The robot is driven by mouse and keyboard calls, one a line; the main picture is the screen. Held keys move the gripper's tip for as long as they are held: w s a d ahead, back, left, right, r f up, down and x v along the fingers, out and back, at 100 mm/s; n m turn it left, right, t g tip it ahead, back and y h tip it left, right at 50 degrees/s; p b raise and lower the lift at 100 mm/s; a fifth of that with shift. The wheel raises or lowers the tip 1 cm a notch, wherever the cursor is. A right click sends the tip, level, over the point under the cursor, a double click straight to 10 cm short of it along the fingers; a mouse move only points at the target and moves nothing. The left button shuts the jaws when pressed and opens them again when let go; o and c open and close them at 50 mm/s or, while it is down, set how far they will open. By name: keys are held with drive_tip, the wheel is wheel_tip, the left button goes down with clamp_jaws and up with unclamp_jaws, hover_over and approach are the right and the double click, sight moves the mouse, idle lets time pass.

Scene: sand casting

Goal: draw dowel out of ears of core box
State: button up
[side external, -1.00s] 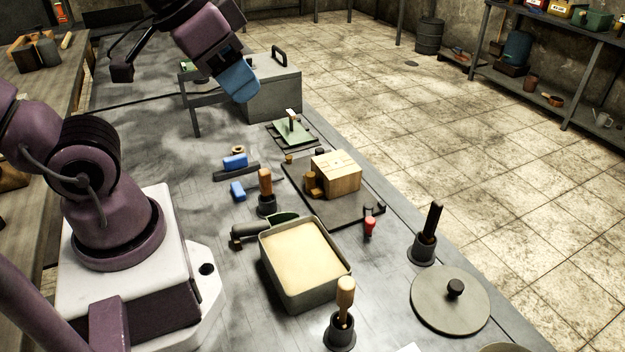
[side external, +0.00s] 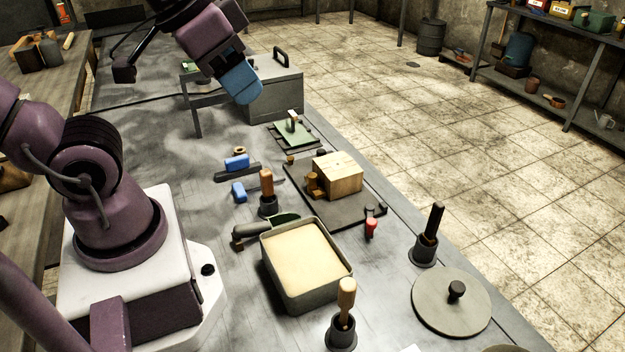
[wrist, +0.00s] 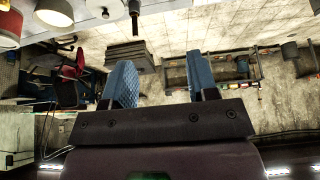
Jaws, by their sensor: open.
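The core box (side external: 338,174) appears to be the pale wooden block on a dark board (side external: 332,212), right of the middle in the side view. Small brown wooden pieces (side external: 314,184) stand at its left face. They look like the ears and dowel, but I cannot tell them apart at this size. My gripper (side external: 243,92) is high at the upper left, well away from the core box, with its blue fingers over the grey box. In the wrist view my gripper (wrist: 160,84) shows two separated blue fingers with nothing between them. The core box is not recognisable there.
A sand-filled tray (side external: 305,262) stands in front of the board. Wooden-handled tools (side external: 267,186) (side external: 345,300) and a black-handled one (side external: 431,226) stand upright in holders. A round lid (side external: 452,302) lies right. A grey box (side external: 274,96) and green plate (side external: 291,132) lie behind.

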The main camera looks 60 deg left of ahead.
drive_tip(key=g, duration=0.6)
approach(310, 175)
drive_tip(key=f, duration=0.3)
drive_tip(key=shift+s+d+f, duration=0.15)
drive_tip(key=shift+s+d, duration=0.1)
drive_tip(key=shift+d, duration=0.05)
drive_tip(key=shift+w+a+f, duration=0.1)
drive_tip(key=shift+a+f, duration=0.05)
drive_tip(key=shift+f, duration=1.3)
drive_tip(key=shift+w+a+f, duration=0.1)
drive_tip(key=shift+f, duration=1.4)
drive_tip(key=shift+c, duration=0.4)
